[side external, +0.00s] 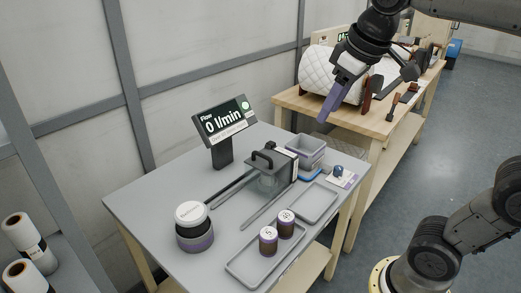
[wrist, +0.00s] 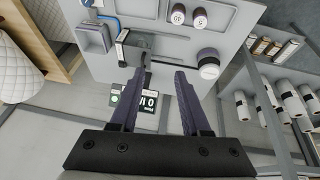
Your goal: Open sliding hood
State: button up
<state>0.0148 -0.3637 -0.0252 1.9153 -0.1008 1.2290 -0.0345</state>
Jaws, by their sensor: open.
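The sliding hood (side external: 268,178) is a see-through grey cover with a black handle (side external: 263,155) on top. It stands on two dark rails (side external: 228,184) at their far right end, beside a block with a white label. In the wrist view the hood (wrist: 134,50) is beyond my fingertips, partly hidden by the left finger. My gripper (side external: 325,115) has purple fingers and hangs above and to the right of the hood, clear of it. In the wrist view my gripper (wrist: 160,72) is open, with nothing held between its fingers.
A display reading 0 l/min (side external: 226,121) stands behind the rails. A white-lidded jar (side external: 193,225) is at left; two brown jars (side external: 268,241) stand in a front tray (side external: 249,270). A grey bin (side external: 309,151) and an empty tray (side external: 314,204) are at right.

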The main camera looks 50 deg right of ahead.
jog(key=w+d+r+g, duration=0.1)
jog(key=w+d+r, duration=0.1)
jog(key=w, duration=0.8)
jog(key=g+h, duration=0.1)
jog(key=g, duration=0.2)
send_over(261, 154)
jog(key=a, duration=0.3)
notch_tip(261, 154, down, 13)
jog(key=d+f, duration=0.1)
jog(key=f, duration=0.8)
jog(key=d+f, duration=0.1)
jog(key=f, duration=0.3)
jog(key=shift+d+f, duration=0.15)
jog(key=shift+d, duration=0.2)
jog(key=shift+w, duration=0.1)
grip_shut()
